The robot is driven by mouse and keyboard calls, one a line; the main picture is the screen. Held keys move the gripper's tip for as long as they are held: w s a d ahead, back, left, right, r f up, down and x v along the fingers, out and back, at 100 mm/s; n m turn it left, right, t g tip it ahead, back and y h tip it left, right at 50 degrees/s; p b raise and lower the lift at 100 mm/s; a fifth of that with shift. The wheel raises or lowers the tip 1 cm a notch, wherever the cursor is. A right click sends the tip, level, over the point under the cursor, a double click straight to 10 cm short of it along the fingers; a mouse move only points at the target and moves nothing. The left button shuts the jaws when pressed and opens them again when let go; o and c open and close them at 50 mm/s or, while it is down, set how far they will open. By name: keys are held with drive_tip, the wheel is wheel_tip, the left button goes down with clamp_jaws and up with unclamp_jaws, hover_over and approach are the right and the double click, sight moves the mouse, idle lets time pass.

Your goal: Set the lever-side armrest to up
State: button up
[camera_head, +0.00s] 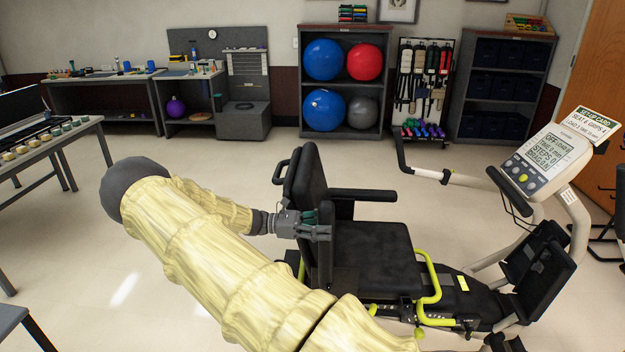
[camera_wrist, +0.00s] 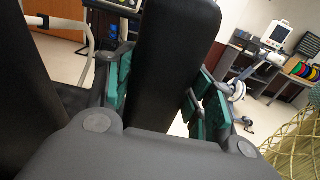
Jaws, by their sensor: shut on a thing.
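The recumbent stepper's seat (camera_head: 370,255) faces right in the head view, with its black backrest (camera_head: 305,180) at the left. A yellow lever (camera_head: 430,285) is on the near side of the seat. My gripper (camera_head: 318,229) is beside the backrest on this same side. In the wrist view, its green-padded fingers (camera_wrist: 158,88) are on both sides of a black padded bar, the lever-side armrest (camera_wrist: 178,50), and are shut on it. In the head view, the armrest (camera_head: 325,262) appears roughly upright beside the backrest, partly hidden by my gripper.
The far armrest (camera_head: 362,195) lies level across the seat. The console (camera_head: 545,162) and handlebars (camera_head: 445,177) stand at the right. A table (camera_head: 40,150) is at the left. Shelves with exercise balls (camera_head: 323,60) stand at the back. The floor between is open.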

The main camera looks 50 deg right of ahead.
drive_tip(key=shift+w+r, duration=0.1)
drive_tip(key=shift+w, duration=0.1)
drive_tip(key=o, duration=1.5)
drive_tip(key=shift+c, duration=0.2)
drive_tip(key=shift+w+a, duration=0.1)
drive_tip(key=v, duration=1.2)
drive_tip(key=shift+f, duration=0.25)
drive_tip(key=shift+f, duration=0.1)
